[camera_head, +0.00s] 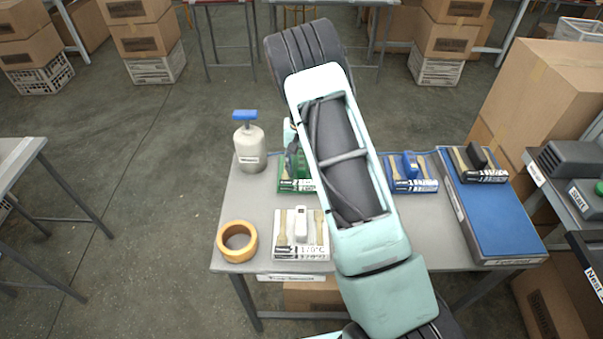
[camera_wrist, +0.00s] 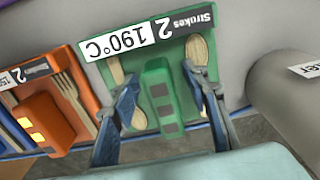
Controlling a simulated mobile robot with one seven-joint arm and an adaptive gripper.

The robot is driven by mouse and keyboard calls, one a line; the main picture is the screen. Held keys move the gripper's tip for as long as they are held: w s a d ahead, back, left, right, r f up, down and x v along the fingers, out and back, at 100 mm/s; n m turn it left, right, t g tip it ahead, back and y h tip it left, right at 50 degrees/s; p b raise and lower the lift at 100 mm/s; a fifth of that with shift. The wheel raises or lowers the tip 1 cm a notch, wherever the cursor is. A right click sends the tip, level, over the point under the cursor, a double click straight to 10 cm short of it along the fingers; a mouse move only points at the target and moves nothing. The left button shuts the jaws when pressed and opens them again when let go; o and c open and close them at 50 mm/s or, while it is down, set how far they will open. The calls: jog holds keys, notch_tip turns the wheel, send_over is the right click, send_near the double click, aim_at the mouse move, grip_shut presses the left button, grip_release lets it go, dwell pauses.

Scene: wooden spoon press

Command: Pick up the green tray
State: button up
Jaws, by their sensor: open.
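The green tray (camera_head: 285,184) lies on the grey table in the head view, partly hidden by my arm. In the wrist view the green tray (camera_wrist: 172,55) fills the middle. It carries a raised green block (camera_wrist: 160,95), wooden utensils on both sides and a label reading "Strokes 2 190°C". My gripper (camera_wrist: 165,88) is open, with one finger on each side of the block and apart from each other. Whether the fingers touch the block or tray I cannot tell. In the head view my gripper is mostly hidden behind my arm.
An orange tray (camera_wrist: 42,122) lies beside the green one. A grey bottle (camera_head: 249,150) with a blue top, a tape roll (camera_head: 222,240) and a white tray (camera_head: 283,252) are near. A blue tray (camera_head: 400,186) and a blue board (camera_head: 490,225) lie right of my arm.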

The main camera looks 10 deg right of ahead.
jog(key=shift+c, duration=0.6)
grip_shut()
jog(key=shift+r, duration=0.1)
